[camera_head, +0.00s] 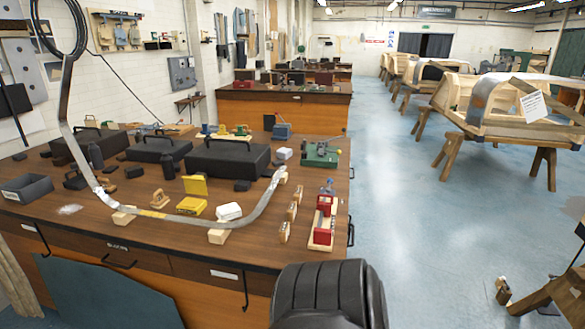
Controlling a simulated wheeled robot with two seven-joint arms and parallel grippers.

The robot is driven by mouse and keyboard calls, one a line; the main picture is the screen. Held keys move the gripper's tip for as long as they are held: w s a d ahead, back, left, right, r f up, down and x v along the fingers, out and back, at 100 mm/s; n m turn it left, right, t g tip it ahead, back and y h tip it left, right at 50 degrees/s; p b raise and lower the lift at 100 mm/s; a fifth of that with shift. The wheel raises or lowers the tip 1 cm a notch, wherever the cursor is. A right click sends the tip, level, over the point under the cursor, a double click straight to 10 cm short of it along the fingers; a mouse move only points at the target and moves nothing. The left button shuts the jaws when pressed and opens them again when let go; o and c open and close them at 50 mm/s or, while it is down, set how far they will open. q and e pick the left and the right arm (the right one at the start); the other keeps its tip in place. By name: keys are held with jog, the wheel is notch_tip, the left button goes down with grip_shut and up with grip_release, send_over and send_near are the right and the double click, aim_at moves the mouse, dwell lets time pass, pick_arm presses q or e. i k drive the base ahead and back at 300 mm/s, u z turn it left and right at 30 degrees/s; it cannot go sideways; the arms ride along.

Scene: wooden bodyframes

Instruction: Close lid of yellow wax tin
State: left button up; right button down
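The yellow wax tin (191,207) sits on the wooden workbench, near the middle of its top. Its yellow lid (194,186) stands raised at the back of the tin, so the tin is open. A bent metal strip passes in front of the tin, close to it. Neither of my grippers is in view.
The bent metal strip (155,213) curves over the bench front on wooden blocks (222,236). A white block (229,211) lies right of the tin. Black toolboxes (228,159) stand behind it. A red tool on a wooden base (323,222) stands near the right edge.

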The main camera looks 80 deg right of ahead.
aim_at(195, 185)
jog(key=z, duration=1.4)
